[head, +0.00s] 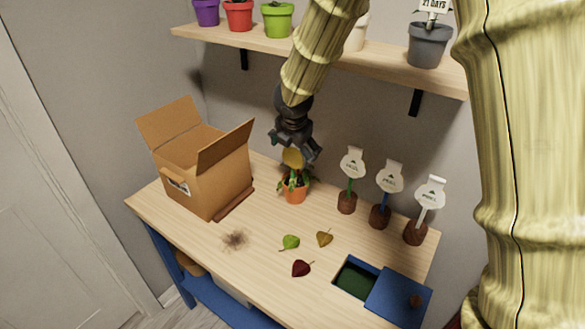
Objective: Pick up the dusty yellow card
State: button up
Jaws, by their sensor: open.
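The dusty yellow card (292,160) stands at the small potted plant near the back middle of the table. It is a small dull yellow piece just above the leaves of the plant in its orange pot (295,194). My gripper (294,152) reaches down from above with its dark fingers open. The fingers are spread to either side of the card's upper part. I cannot tell whether they touch it. The card's lower end is hidden among the leaves.
An open cardboard box (208,180) stands at the left. Several small pots with white signs (351,163) stand at the right back. A blue-lidded bin (398,296) is front right. A potted shelf (385,60) overhangs behind.

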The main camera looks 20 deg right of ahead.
aim_at(293, 155)
jog(key=shift+s+a+f, duration=0.2)
jog(key=shift+f, duration=0.3)
jog(key=x, duration=0.3)
jog(key=shift+w+a, duration=0.1)
jog(key=shift+w, duration=0.25)
jog(key=shift+s+r, duration=0.15)
jog(key=shift+s, duration=0.1)
jog(key=shift+w, duration=0.15)
jog(key=c, duration=0.8)
